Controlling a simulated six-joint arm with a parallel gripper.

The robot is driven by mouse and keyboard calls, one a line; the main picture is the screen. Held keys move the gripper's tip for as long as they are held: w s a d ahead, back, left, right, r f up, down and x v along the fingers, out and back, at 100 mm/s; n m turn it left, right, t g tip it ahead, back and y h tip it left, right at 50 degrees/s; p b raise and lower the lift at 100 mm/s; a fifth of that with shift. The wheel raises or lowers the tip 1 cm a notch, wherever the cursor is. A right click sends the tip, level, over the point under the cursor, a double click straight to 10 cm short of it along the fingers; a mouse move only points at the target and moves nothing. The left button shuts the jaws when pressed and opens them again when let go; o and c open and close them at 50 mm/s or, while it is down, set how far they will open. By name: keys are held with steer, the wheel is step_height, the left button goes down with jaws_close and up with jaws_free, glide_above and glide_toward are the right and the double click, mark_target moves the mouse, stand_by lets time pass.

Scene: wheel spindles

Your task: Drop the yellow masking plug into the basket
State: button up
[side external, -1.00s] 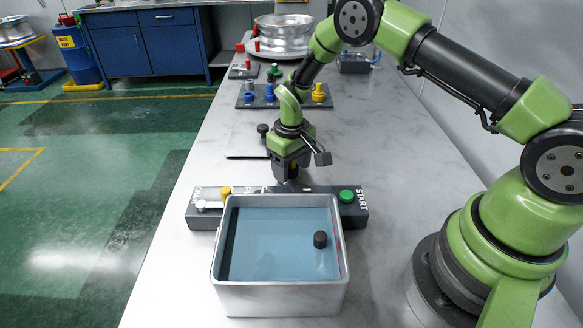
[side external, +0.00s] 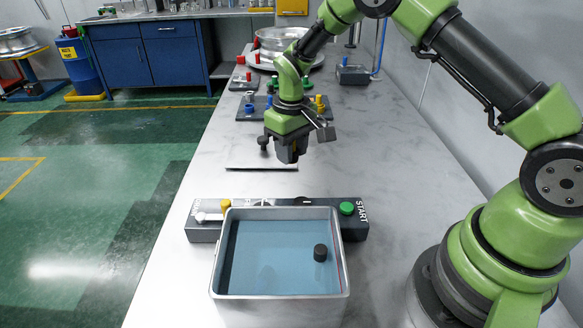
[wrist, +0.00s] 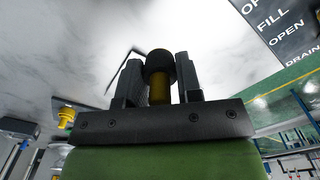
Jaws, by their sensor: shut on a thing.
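The yellow masking plug (side external: 320,103) stands in the dark rack at the back, beyond my gripper; a yellow piece, likely this plug, also shows at the left in the wrist view (wrist: 66,116). My gripper (side external: 290,156) is over the table, between the rack and the basket. In the wrist view, its two dark fingers (wrist: 158,80) are shut on a small piece with a black rounded end (wrist: 159,64) and a brass-yellow body. The metal basket (side external: 282,306) stands at the front with a blue inside. A black cylinder (side external: 320,253) lies in it.
A panel (side external: 361,225) with a green START button and a yellow knob (side external: 225,205) lies just behind the basket. A black knob (side external: 262,142) stands left of my gripper. The rack also holds blue pieces (side external: 249,108). The table's right middle is clear.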

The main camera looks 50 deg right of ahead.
steer(key=r, duration=0.2)
steer(key=a+r, duration=0.1)
steer(key=shift+s+r, duration=0.15)
steer(key=shift+s, duration=0.2)
steer(key=s+a+r, duration=0.1)
steer(key=s+a, duration=0.6)
steer(key=a, duration=0.3)
steer(key=s+a+r, duration=0.2)
steer(key=s+a, duration=0.6)
steer(key=a, duration=0.1)
steer(key=shift+s+a+r, duration=0.15)
steer(key=shift+a+r, duration=0.1)
steer(key=shift+a, duration=0.15)
steer(key=shift+f, duration=1.7)
